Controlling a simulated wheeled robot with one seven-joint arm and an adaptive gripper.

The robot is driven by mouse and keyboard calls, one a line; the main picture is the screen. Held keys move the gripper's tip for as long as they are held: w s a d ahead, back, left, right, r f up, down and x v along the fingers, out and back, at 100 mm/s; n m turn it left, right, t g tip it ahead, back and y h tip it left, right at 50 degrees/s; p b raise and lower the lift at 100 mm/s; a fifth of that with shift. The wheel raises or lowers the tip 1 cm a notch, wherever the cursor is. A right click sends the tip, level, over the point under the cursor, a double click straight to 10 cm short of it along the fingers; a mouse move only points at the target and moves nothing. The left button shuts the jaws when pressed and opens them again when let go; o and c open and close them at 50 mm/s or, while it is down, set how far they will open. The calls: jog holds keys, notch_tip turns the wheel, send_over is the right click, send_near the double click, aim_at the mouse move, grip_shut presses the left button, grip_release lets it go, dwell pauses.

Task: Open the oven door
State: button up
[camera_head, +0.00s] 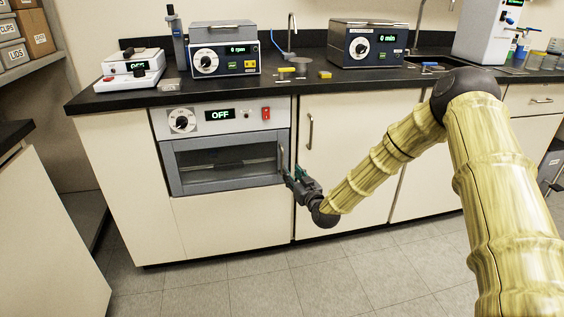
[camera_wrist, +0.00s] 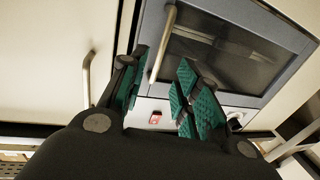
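The oven (camera_head: 222,150) is built into the white cabinet under the counter. Its grey-framed glass door (camera_head: 228,164) looks shut, and its display reads OFF. The door's upright bar handle (camera_head: 281,157) is at the door's right edge. My gripper (camera_head: 292,175) is at the lower end of that handle. In the wrist view my gripper (camera_wrist: 164,62) is open, with the handle (camera_wrist: 163,42) appearing between its two green-padded fingers and a gap on each side. I cannot tell how deep the handle sits between them. The door glass (camera_wrist: 225,50) also shows there.
A cabinet door handle (camera_head: 310,131) stands just right of the oven and also shows in the wrist view (camera_wrist: 87,78). Instruments stand on the black counter (camera_head: 285,86) above. The tiled floor (camera_head: 230,283) before the oven is clear. Another cabinet (camera_head: 45,235) stands at left.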

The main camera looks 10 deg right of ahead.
aim_at(282, 162)
jog(key=w, duration=0.3)
jog(key=w+a+b, duration=0.1)
jog(key=w, duration=0.2)
jog(key=w+b, duration=0.1)
jog(key=w, duration=0.2)
jog(key=shift+w+a, duration=0.1)
jog(key=shift+a, duration=0.3)
grip_shut()
